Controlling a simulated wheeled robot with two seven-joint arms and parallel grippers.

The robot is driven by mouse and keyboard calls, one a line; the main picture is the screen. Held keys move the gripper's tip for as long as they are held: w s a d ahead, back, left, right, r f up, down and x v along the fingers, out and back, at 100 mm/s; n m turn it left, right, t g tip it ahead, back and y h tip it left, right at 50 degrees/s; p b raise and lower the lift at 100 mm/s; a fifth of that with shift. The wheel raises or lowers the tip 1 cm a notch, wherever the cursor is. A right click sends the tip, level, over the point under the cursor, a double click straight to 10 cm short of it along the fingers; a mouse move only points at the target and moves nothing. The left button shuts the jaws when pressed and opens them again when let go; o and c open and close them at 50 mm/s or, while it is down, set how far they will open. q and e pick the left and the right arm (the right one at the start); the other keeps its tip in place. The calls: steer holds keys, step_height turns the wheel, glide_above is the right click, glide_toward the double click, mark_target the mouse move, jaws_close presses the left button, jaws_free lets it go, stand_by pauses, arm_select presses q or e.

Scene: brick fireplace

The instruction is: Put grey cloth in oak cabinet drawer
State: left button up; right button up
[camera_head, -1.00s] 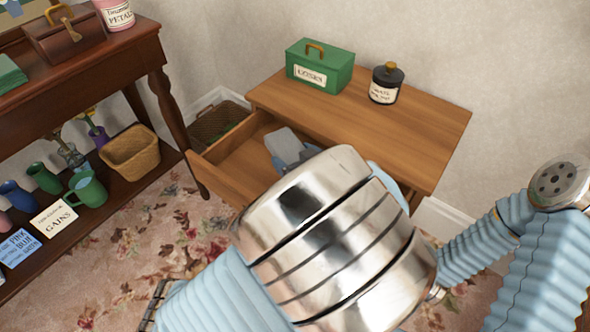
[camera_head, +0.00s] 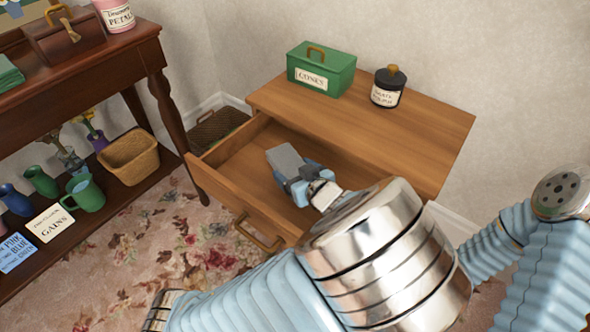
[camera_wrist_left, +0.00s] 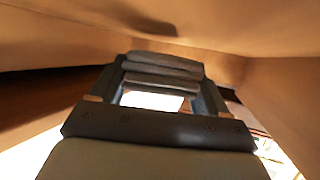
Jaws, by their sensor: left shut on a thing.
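The oak cabinet (camera_head: 385,130) stands against the wall with its drawer (camera_head: 228,188) pulled open. My left gripper (camera_head: 290,172) is shut on the folded grey cloth (camera_head: 284,158). It holds the cloth within the drawer opening, over the drawer floor. In the left wrist view, the cloth (camera_wrist_left: 162,68) sits between the gripper's fingers (camera_wrist_left: 160,82), with brown wooden surfaces close around it. I cannot tell whether the cloth touches the drawer floor. My left forearm hides the right front part of the cabinet. My right gripper does not show.
A green box (camera_head: 321,72) and a dark jar (camera_head: 388,87) stand on the cabinet top. The drawer handle (camera_head: 258,234) faces the flowered carpet. A dark wooden shelf table (camera_head: 160,85) with several cups and a wicker basket (camera_head: 128,157) stands at the left. Another basket (camera_head: 215,128) sits behind the drawer.

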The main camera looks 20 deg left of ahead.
arm_select(q)
steer(key=shift+s+f, duration=0.1)
steer(key=shift+f, duration=0.1)
steer(key=o, duration=1)
steer(key=shift+f, duration=0.1)
steer(key=shift+r, duration=0.25)
steer(key=shift+r+p+v, duration=0.2)
steer(key=shift+p+v, duration=0.55)
steer(key=shift+v, duration=2.3)
steer(key=shift+r+p+v, duration=0.2)
steer(key=shift+p+v, duration=0.5)
steer(key=shift+v, duration=2.35)
